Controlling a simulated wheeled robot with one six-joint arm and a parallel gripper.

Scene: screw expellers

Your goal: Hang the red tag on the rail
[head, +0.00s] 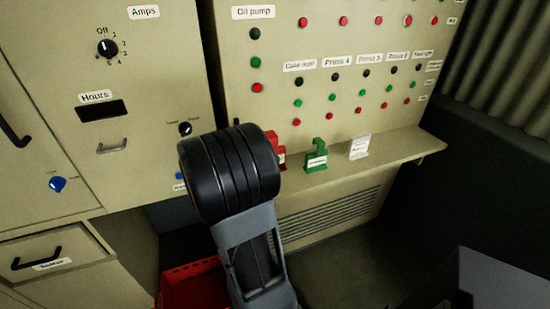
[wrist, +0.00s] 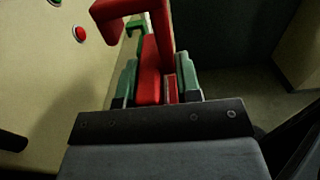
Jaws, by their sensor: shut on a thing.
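The red tag (wrist: 148,72) stands between the green-padded fingers of my gripper (wrist: 158,80) in the wrist view. My gripper is shut on its lower part, and its hooked top rises above the fingers. In the head view, a part of the red tag (head: 281,156) shows just right of my dark wrist, which hides the rest and my fingers. It appears at the left of the beige rail-like ledge (head: 405,150) along the panel. I cannot tell whether it touches the ledge.
A green tag (head: 316,159) and a white tag (head: 358,147) are on the ledge to the right. The panel (head: 240,60) with buttons rises behind. A red crate (head: 190,287) is low at left. The ledge's right end is clear.

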